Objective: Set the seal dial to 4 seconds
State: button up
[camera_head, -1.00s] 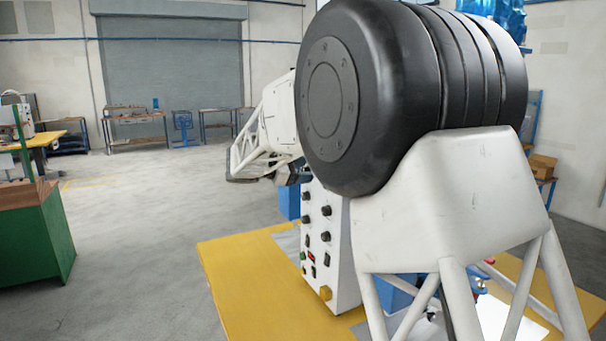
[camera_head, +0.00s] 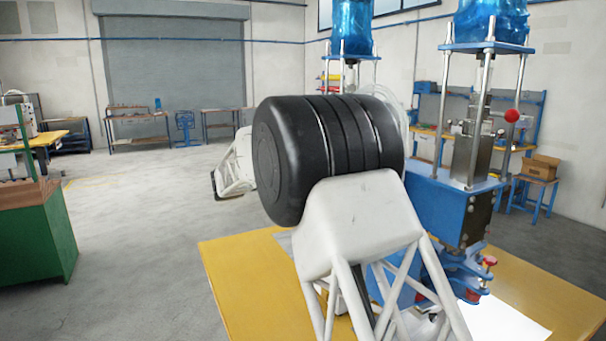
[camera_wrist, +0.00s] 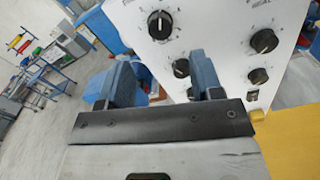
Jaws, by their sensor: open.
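The white control panel (camera_wrist: 215,30) fills the upper part of the wrist view, tilted. It carries black dials: one at upper left (camera_wrist: 160,25), one at upper right (camera_wrist: 264,41), one below that (camera_wrist: 258,76), and one near the finger gap (camera_wrist: 181,68). The markings are too blurred to read, so I cannot tell which is the seal dial or its setting. My gripper (camera_wrist: 166,76) is open, its two blue fingers apart and pointing at the panel, with no dial clearly held. In the head view my arm hides the panel and gripper.
The panel stands on a yellow table (camera_head: 232,275). A blue press machine (camera_head: 450,205) with a red-knobbed lever (camera_head: 512,115) stands to the right. A small dark switch (camera_wrist: 252,95) sits below the right dials. A green bench (camera_head: 35,235) is at the far left, with open floor between.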

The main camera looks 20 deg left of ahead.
jog(key=shift+w+d, duration=0.1)
jog(key=x, duration=0.7)
jog(key=shift+w+d, duration=0.2)
jog(key=shift+c, duration=0.2)
jog(key=c, duration=0.9)
